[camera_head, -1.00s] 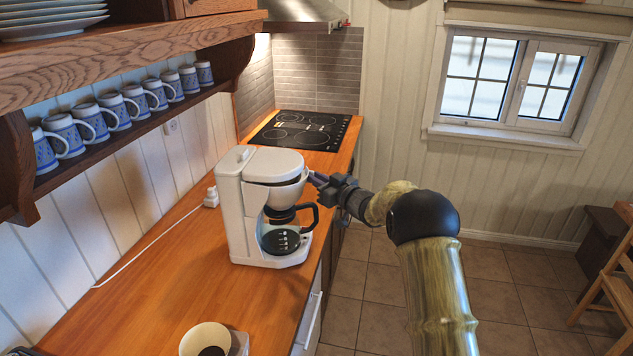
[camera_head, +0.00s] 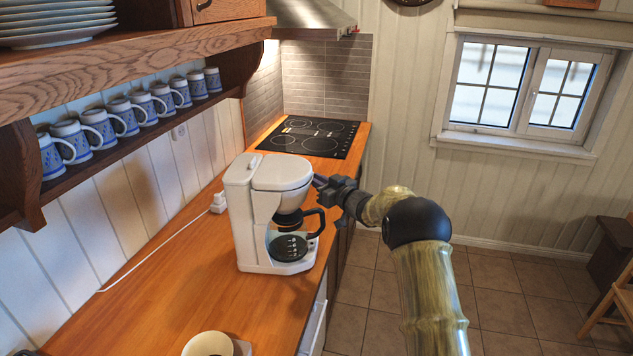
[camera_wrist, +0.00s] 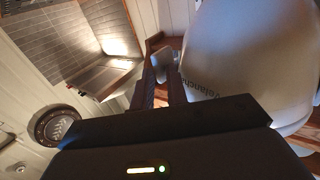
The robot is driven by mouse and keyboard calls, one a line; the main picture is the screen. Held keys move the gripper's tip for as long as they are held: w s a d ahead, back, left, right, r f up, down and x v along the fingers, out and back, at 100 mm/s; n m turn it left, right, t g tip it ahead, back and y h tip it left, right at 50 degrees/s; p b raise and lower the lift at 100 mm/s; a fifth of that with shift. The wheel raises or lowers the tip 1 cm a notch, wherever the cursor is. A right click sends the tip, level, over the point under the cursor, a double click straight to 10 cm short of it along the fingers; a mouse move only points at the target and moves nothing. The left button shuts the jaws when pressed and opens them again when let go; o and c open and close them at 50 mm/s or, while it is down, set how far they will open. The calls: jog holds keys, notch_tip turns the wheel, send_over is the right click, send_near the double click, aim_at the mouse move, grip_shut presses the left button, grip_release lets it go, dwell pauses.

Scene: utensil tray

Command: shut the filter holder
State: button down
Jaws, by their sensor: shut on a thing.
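The white coffee maker (camera_head: 243,215) stands upright on the wooden counter. Its filter holder (camera_head: 290,201) is the rounded part under the lid, above the glass pot (camera_head: 289,245). In the wrist view the holder's white curved body (camera_wrist: 245,55) with dark lettering fills the upper right. My gripper (camera_head: 319,183) is at the right front of the coffee maker, level with the holder. In the wrist view my gripper (camera_wrist: 168,80) is shut on a small light tab of the filter holder at the fingertips. How far the holder stands out from the machine is hard to tell.
The black cooktop (camera_head: 312,137) lies behind the coffee maker. A white cord (camera_head: 150,247) runs along the counter at the left. A white cup (camera_head: 208,344) stands at the front. Blue-white mugs (camera_head: 124,114) line the shelf at the left.

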jog(key=c, duration=1.5)
grip_release()
jog(key=shift+a, duration=0.1)
jog(key=shift+s, duration=0.1)
jog(key=b+v, duration=0.5)
jog(key=v, duration=1.2)
jog(key=shift+r, duration=0.1)
